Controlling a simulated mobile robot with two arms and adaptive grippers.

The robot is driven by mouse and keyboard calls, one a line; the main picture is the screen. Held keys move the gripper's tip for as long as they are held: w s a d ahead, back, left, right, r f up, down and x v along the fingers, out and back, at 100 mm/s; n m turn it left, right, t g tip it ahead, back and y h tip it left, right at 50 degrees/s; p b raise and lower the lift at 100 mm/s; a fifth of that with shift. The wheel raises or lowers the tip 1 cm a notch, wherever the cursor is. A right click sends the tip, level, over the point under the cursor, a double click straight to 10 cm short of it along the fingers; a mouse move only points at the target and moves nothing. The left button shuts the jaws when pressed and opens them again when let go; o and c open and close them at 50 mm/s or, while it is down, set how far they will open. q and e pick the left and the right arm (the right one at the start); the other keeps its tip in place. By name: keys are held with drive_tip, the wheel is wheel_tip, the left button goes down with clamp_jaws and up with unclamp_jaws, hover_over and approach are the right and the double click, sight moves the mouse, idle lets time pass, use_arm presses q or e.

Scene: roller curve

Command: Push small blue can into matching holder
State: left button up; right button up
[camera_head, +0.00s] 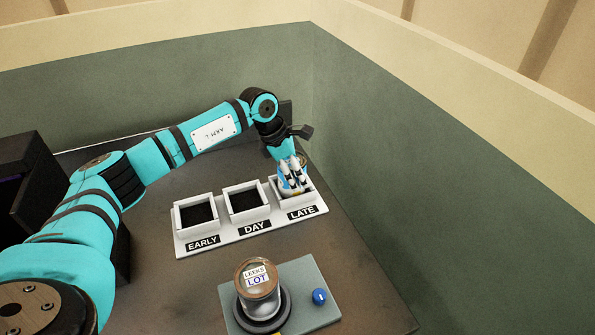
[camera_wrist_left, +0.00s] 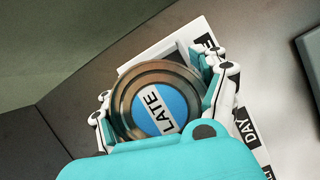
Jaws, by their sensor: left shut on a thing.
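The blue can shows in the left wrist view as a round lid (camera_wrist_left: 183,97) with a brown metal rim, a blue face and a "LATE" label. My left gripper (camera_head: 293,178) is shut on it, with fingers on both sides of the can in the left wrist view (camera_wrist_left: 160,103). In the head view the gripper points down at the holder marked LATE (camera_head: 312,199), the right one of three white square holders. The fingers hide most of the can there, so I cannot tell how deep it sits. My right gripper is not in view.
The EARLY holder (camera_head: 177,219) and DAY holder (camera_head: 226,202) stand empty on the same white base. In front, a jar labelled "LEEKS LOT" (camera_head: 258,290) stands on a grey plate (camera_head: 300,282) with a blue knob (camera_head: 319,296). Green walls (camera_head: 400,170) rise behind and right.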

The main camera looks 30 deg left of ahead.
use_arm(q)
drive_tip(key=o, duration=1.4)
drive_tip(key=shift+r, duration=0.1)
drive_tip(key=shift+r+p, duration=2.45)
drive_tip(key=shift+r, duration=2)
drive_tip(key=shift+f, duration=0.1)
